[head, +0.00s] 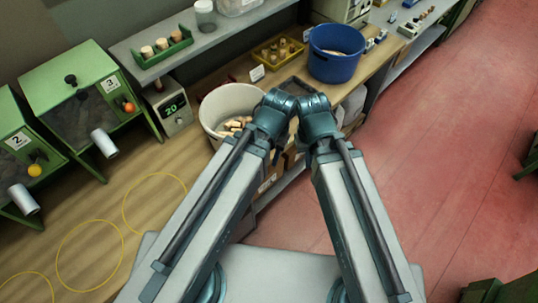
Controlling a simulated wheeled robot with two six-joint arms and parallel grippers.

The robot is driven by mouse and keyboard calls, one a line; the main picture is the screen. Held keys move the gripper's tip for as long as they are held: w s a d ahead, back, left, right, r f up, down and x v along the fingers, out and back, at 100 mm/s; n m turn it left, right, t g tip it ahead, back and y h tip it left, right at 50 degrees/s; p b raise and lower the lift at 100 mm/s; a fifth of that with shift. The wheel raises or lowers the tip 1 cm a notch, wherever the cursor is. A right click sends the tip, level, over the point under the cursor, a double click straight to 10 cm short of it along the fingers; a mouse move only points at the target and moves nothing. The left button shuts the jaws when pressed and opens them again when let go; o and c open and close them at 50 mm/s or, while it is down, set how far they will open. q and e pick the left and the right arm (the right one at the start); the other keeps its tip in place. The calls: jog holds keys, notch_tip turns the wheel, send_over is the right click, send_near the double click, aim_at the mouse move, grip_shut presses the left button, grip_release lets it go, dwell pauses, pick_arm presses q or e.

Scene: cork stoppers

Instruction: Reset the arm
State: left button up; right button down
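My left arm (212,212) and my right arm (357,208) reach up from the bottom edge and come close together at their blue joints near the picture's middle. The fingers of both grippers are hidden or too unclear to make out behind these joints. A white bucket (213,112) with cork stoppers (234,124) in it stands just left of the joints, partly covered by my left arm. A blue bucket (334,66) stands on the bench beyond my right arm's joint. I see nothing held.
A green tray (146,63) with corks and a jar (205,14) stand on the grey shelf. A yellow tray (263,61) with corks lies on the bench. Green machines (72,92) and a display box (171,109) are at left. The red floor (450,160) at right is mostly clear.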

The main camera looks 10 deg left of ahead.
notch_tip(320, 180, down, 17)
jog(key=b, duration=1.7)
jog(key=shift+f, duration=0.1)
